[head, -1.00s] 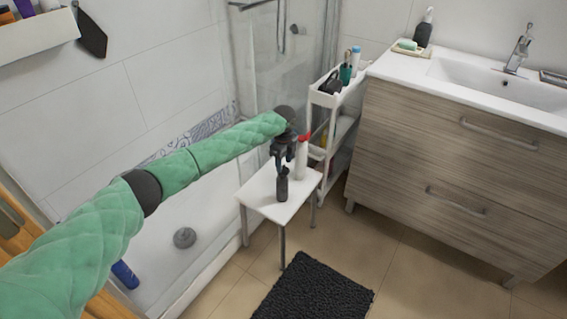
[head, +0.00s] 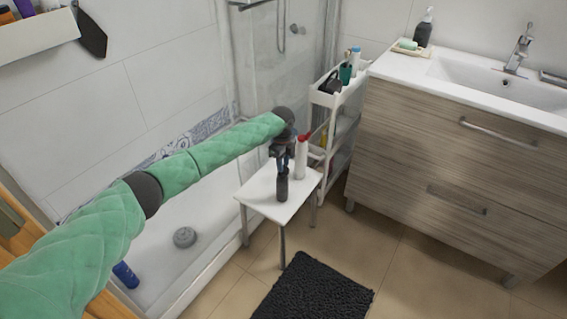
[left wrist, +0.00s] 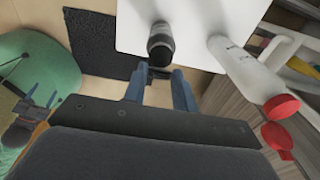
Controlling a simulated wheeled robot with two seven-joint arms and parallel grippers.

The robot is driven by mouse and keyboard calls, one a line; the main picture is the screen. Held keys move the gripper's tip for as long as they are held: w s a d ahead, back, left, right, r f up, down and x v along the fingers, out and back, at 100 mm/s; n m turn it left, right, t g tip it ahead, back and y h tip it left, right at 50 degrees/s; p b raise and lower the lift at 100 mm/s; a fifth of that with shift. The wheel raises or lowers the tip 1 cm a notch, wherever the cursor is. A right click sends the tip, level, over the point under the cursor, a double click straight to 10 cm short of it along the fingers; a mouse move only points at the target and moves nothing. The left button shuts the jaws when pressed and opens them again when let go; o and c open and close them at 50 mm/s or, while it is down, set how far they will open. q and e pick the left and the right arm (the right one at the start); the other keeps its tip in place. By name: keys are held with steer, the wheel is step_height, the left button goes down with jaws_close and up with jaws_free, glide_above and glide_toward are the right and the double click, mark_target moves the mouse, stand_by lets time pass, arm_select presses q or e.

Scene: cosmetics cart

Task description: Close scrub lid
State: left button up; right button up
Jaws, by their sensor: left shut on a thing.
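A small dark bottle (head: 282,188) stands upright on the white stool. In the left wrist view the dark bottle (left wrist: 160,42) is at the fingertips, with its top end partly hidden.
The white stool (head: 256,196) has bare room on its left. A white cart (head: 327,99) with several items stands behind it on the right, and a wooden sink cabinet (head: 440,150) beyond. A black mat (head: 315,290) lies in front. A shower tray (head: 195,262) is to the left.

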arm_select(q)
steer(key=shift+w+a+f+g+h, duration=0.3)
steer(key=shift+g+h, duration=0.2)
steer(key=shift+h, duration=0.2)
steer(key=g+h+b, duration=0.1)
steer(key=a+f+h+b, duration=0.1)
steer(key=shift+w+a+g+b, duration=0.1)
steer(key=shift+w+g+b, duration=0.25)
steer(key=shift+g+b, duration=0.05)
steer(key=shift+w+a+f+g+h+b, duration=0.1)
steer(key=shift+w+a+g+h+b, duration=0.15)
steer(key=shift+g+h+b, duration=0.55)
steer(key=shift+c, duration=0.2)
arm_select(e)
step_height(320, 180, down, 11)
steer(key=s+t, duration=0.1)
steer(key=shift+r, duration=0.15)
steer(key=shift+s+d, duration=0.1)
arm_select(q)
steer(key=o, duration=1)
steer(key=shift+c, duration=0.2)
steer(key=shift+a, duration=0.1)
steer(key=v, duration=0.7)
steer(key=shift+a+r+b, duration=0.25)
steer(key=shift+r+b, duration=0.05)
steer(key=shift+b, duration=0.1)
arm_select(e)
steer(key=shift+f, duration=0.25)
